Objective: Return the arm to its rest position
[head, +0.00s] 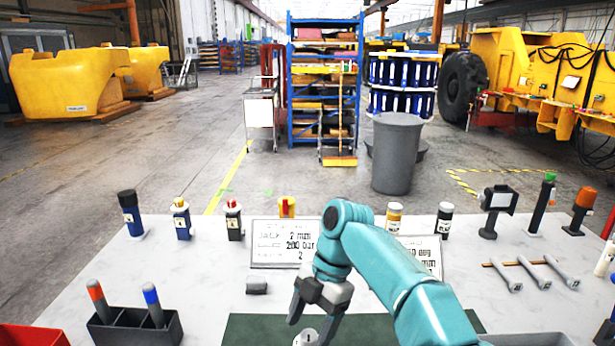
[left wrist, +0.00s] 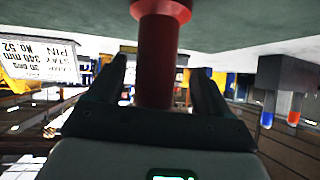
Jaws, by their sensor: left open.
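The arm in the head view comes in from the lower right, so I take it as my right arm. Its gripper (head: 312,313) points down over the dark green mat (head: 240,332), with its fingers apart. A small white object (head: 306,338) lies just below its fingertips; I cannot tell whether they touch. My left gripper is outside the head view. In the left wrist view, which is upside down, my left gripper (left wrist: 157,70) is open, its dark fingers on either side of a red post (left wrist: 157,45) with a wider end. Contact with it cannot be told.
At the left of the table stands a black holder (head: 135,330) with red-tipped and blue-tipped tools. Two signs, one plainly readable as a sign (head: 285,243), stand behind my right arm. Several bottles and lamps line the back edge. Grey rods (head: 535,272) lie at right.

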